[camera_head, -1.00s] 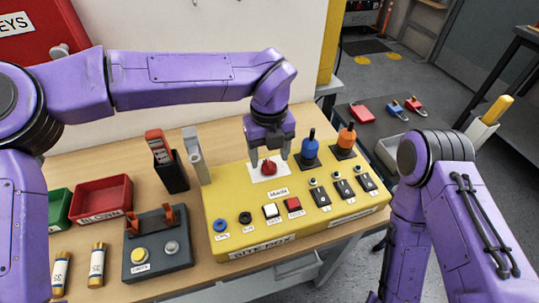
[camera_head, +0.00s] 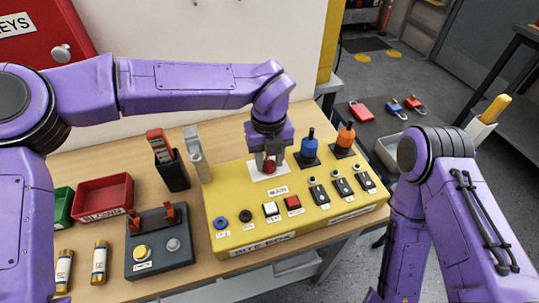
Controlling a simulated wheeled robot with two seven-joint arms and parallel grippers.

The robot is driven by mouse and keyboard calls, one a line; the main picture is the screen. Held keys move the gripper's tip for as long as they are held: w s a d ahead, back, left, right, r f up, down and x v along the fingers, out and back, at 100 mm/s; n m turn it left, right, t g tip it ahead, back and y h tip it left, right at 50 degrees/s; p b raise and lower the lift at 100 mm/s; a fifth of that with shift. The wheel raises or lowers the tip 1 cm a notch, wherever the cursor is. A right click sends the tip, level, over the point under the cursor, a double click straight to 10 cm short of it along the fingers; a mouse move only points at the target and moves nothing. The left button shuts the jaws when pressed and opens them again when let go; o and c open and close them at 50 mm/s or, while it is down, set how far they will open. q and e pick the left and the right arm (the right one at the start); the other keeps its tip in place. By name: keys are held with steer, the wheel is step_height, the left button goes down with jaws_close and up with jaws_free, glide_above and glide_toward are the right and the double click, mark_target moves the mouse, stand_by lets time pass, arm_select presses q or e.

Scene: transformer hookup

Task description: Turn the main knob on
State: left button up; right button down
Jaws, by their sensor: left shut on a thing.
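The main knob (camera_head: 269,168) is red and sits on a white plate at the back left of the yellow control box (camera_head: 235,229). A "MAIN" label (camera_head: 277,191) is just in front of it. My left gripper (camera_head: 269,165) points down over the knob, with its fingers closed on the knob's sides. The gripper hides the top of the knob, so its turn angle is hard to tell. My right arm comes in at the right; its gripper is out of the frame.
Blue (camera_head: 309,147) and orange (camera_head: 345,138) handles stand right of the knob. Buttons and switches line the box front. A grey box (camera_head: 160,257), fuses (camera_head: 99,262), a red bin (camera_head: 103,197) and a black holder (camera_head: 173,174) are at the left. Padlocks (camera_head: 390,106) lie at the back right.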

arm_select(q)
steer(key=shift+r+m+p, duration=0.25)
steer(key=shift+m+p, duration=0.35)
steer(key=m+p, duration=0.8)
steer(key=shift+r, duration=0.1)
steer(key=m+p, duration=0.3)
steer(key=m, duration=0.1)
steer(key=shift+w+f+m+p, duration=0.1)
steer(key=shift+m+p, duration=0.55)
steer(key=shift+m, duration=0.35)
steer(key=shift+w+f+m+p, duration=0.1)
steer(key=shift+m+p, duration=0.55)
steer(key=shift+m, duration=0.35)
steer(key=o, duration=1)
steer(key=shift+s, duration=0.15)
steer(key=shift+o, duration=0.2)
